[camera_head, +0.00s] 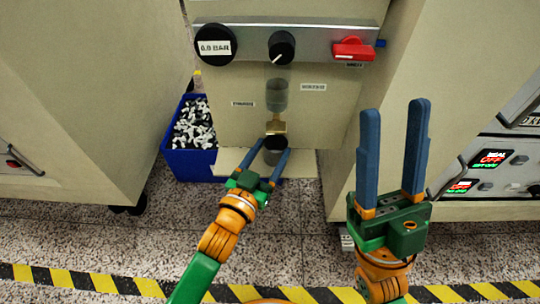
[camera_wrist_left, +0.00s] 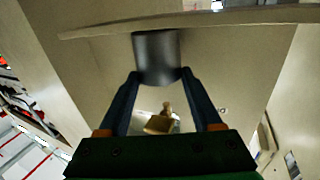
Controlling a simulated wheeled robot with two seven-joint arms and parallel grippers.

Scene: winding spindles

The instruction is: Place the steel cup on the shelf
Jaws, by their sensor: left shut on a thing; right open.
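The dark grey steel cup (camera_head: 274,145) is between the fingers of my left gripper (camera_head: 272,152), which is shut on it. It is upright, under a brass nozzle (camera_head: 276,126) on the machine front. The pale shelf (camera_head: 302,164) lies beneath the cup. In the left wrist view, which looks upside down, the cup (camera_wrist_left: 156,58) sits between the fingertips of my left gripper (camera_wrist_left: 158,76). Its base meets the shelf (camera_wrist_left: 230,17) in the picture; I cannot tell if they touch. My right gripper (camera_head: 395,112) is open and empty, pointing up at the right.
A blue bin (camera_head: 185,165) of black and white pieces stands left of the shelf. Cabinets flank both sides. Above are a gauge (camera_head: 215,46), a black knob (camera_head: 281,47), a red handle (camera_head: 352,50) and a clear cylinder (camera_head: 276,95). A striped floor line (camera_head: 100,284) crosses the front.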

